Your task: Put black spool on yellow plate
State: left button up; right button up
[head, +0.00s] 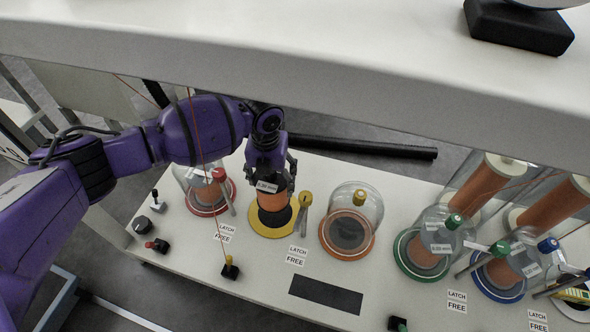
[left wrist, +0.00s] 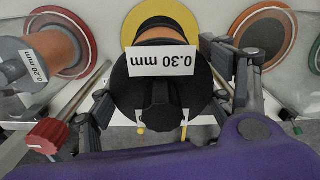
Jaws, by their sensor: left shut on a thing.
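The black spool (head: 274,201), wound with copper-orange wire, stands roughly upright over the yellow plate (head: 257,228). Its lower black flange overlaps the plate's middle; I cannot tell whether it touches. In the left wrist view the spool's black top (left wrist: 143,92) carries a white 0.30 mm label, and the yellow plate (left wrist: 160,18) shows behind it. My left gripper (head: 268,174) is shut on the spool's upper part, with its fingers on both sides in the left wrist view (left wrist: 160,105). My right gripper is not in view.
A red-based glass dome (head: 208,198) stands left of the plate. An orange-based dome (head: 347,237) stands to the right, then green-based (head: 418,272) and blue-based (head: 498,284) ones. A yellow-topped lever (head: 304,203) is close beside the plate. A white beam (head: 300,75) crosses above.

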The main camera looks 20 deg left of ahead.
pick_arm(q)
notch_tip(320, 180, down, 3)
jog(key=shift+r+b, duration=0.2)
jog(key=shift+b, duration=0.25)
jog(key=shift+f, duration=0.5)
notch_tip(320, 180, down, 4)
jog(key=shift+f+b, duration=0.1)
jog(key=shift+b, duration=1.15)
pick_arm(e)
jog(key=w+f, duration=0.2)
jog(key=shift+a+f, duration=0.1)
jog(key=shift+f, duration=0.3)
pick_arm(q)
jog(key=shift+f, duration=0.1)
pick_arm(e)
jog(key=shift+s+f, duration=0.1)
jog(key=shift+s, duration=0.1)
pick_arm(q)
jog(key=o, duration=2.1)
jog(key=shift+s, duration=0.1)
